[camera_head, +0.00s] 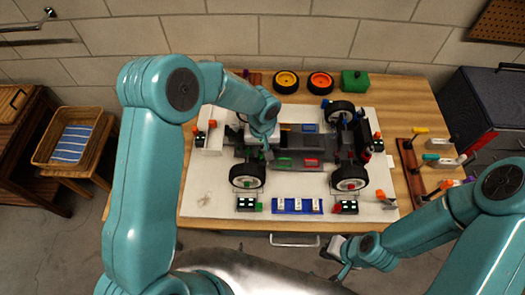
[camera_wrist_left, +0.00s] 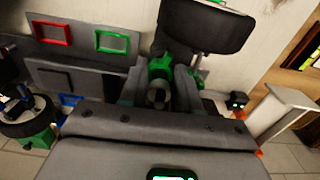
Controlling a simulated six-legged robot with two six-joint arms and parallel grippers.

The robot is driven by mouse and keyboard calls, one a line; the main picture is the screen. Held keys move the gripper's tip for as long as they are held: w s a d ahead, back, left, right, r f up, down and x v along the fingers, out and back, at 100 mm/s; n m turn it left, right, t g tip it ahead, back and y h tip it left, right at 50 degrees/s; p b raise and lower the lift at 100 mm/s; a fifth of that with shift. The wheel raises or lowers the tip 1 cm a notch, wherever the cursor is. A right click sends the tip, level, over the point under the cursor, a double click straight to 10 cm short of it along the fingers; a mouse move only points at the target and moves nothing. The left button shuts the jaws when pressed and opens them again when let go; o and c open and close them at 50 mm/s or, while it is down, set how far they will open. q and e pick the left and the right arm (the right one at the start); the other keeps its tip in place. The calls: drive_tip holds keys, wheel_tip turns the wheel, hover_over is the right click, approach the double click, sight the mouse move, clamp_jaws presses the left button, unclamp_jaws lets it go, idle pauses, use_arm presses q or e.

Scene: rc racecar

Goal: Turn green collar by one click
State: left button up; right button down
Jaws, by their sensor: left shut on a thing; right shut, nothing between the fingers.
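The RC car chassis (camera_head: 300,152) lies on a white mat (camera_head: 225,200) on the wooden table, with black-tyred wheels on it. The green collar (camera_wrist_left: 160,70) sits on a shaft close to a black tyre (camera_wrist_left: 205,25) in the left wrist view. My left gripper (camera_head: 267,150) reaches down to the left part of the chassis. Its fingers (camera_wrist_left: 157,93) are shut on the collar, one on each side of it. In the head view the gripper mostly hides the collar. My right gripper (camera_head: 337,268) is shut and empty, off the table's front edge.
A yellow wheel (camera_head: 286,82), an orange wheel (camera_head: 320,83) and a green box (camera_head: 354,81) stand at the back. A blue tray (camera_head: 297,206) lies at the front of the mat. A tool rack (camera_head: 411,172) stands at the right. The table's front left is mostly clear.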

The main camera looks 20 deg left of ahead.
use_arm(q)
drive_tip(key=m+b, duration=0.2)
drive_tip(key=m, duration=0.1)
drive_tip(key=shift+m, duration=0.3)
drive_tip(key=shift+a+r+m+b, duration=0.15)
drive_tip(key=shift+m+b, duration=0.5)
drive_tip(key=shift+m, duration=0.95)
drive_tip(key=o, duration=1.1)
drive_tip(key=shift+c, duration=0.2)
